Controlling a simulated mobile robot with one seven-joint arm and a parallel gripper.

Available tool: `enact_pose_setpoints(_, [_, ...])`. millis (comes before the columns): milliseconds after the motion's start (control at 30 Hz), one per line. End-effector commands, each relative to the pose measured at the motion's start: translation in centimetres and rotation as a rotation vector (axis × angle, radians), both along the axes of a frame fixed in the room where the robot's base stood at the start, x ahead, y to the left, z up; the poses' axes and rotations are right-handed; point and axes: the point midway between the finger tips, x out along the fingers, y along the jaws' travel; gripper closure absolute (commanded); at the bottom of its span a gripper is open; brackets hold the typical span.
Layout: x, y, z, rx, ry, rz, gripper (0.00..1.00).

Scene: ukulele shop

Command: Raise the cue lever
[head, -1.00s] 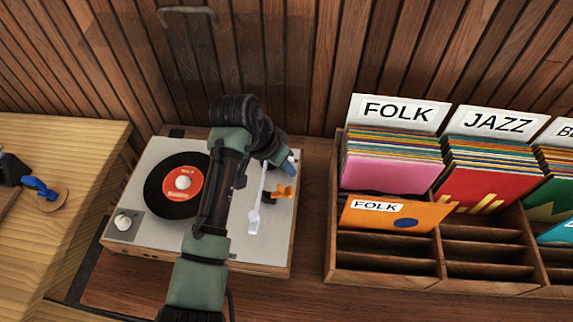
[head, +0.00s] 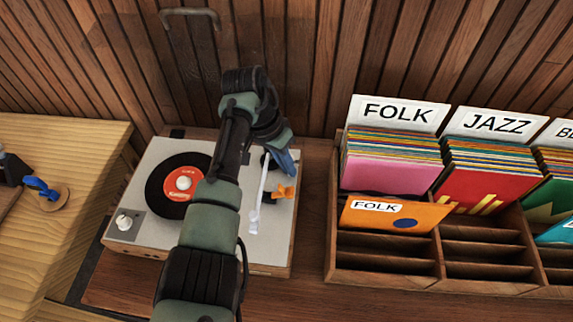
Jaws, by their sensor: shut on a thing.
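The turntable (head: 146,240) has a pale top, a black record (head: 164,205) with a red label (head: 185,183) and a white tonearm (head: 259,197). The tonearm lies right of the record, its head toward the front. A small orange part (head: 286,192), which looks like the cue lever, is right of the tonearm. My gripper (head: 287,169) has blue fingers and points down just behind and above the orange part. The fingers are shut at its back end; the exact grip is too small to see. My arm hides the record's right side and the middle of the deck.
A wooden record rack (head: 385,277) with FOLK and JAZZ dividers stands close to the right of the turntable. A slatted wooden wall is behind. A lighter wooden bench (head: 75,140) on the left holds a blue object (head: 40,187).

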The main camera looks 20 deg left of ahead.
Motion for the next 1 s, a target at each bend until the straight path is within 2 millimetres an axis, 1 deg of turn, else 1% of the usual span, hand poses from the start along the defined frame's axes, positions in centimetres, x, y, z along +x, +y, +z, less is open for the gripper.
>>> enact_pose_setpoints(33, [0.38, -0.08, 0.30, 0.001, -0.010, -0.002, 1.00])
enact_pose_setpoints(300, [0.44, -0.12, 0.40, 0.001, -0.012, -0.002, 1.00])
enact_pose_setpoints(333, [0.46, -0.13, 0.41, 0.001, -0.012, -0.002, 0.88])
enact_pose_setpoints(400, [0.47, -0.14, 0.43, 0.001, -0.014, -0.002, 0.76])
enact_pose_setpoints(500, [0.42, -0.17, 0.41, -0.001, -0.011, -0.002, 0.60])
enact_pose_setpoints(1000, [0.12, -0.05, 0.14, -0.001, -0.005, 0.000, 0.60])
